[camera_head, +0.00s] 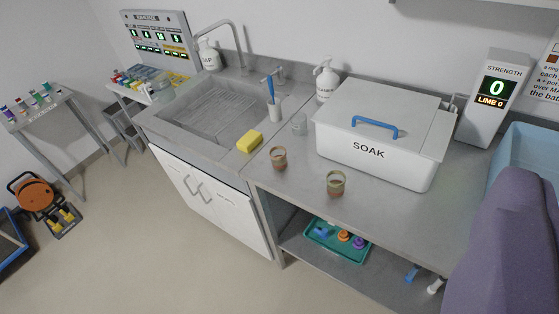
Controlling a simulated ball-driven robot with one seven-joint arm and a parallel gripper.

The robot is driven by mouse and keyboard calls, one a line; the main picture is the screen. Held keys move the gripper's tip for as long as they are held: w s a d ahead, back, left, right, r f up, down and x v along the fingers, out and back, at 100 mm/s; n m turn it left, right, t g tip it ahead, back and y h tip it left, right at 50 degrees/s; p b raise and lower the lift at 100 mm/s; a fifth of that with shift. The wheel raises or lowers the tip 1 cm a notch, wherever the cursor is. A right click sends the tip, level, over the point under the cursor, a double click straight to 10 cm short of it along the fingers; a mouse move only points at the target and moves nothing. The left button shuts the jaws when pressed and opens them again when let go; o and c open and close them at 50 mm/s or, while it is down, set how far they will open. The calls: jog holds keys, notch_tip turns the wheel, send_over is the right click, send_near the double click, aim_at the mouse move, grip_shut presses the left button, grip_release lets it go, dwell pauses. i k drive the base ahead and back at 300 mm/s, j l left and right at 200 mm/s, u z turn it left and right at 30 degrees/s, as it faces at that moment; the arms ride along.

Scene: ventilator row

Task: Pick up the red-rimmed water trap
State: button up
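Two small clear cups with brownish contents stand upright on the steel counter in front of the white SOAK box. The left cup (278,158) is near the sink's edge, and its rim looks reddish-brown. The right cup (336,183) is closer to the counter's front edge, and its rim looks yellowish-green. Both are small, so I cannot be sure of either rim colour. My gripper is not in view, and nothing is seen touching the cups.
The SOAK box (372,165) with a blue-handled lid stands behind the right cup. A yellow sponge (250,142) lies left of the cups by the sink (213,112). A teal tray (326,251) sits on the lower shelf. A large purple shape blocks the lower right. The counter around the cups is clear.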

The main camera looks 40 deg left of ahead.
aim_at(278, 155)
jog(key=i+j+u, duration=0.35)
jog(key=j, duration=0.15)
jog(key=i+j+u, duration=0.15)
jog(key=j+u, duration=0.15)
jog(key=j, duration=0.15)
jog(key=i+l+u, duration=0.15)
jog(key=i+u, duration=0.35)
jog(key=i, duration=0.3)
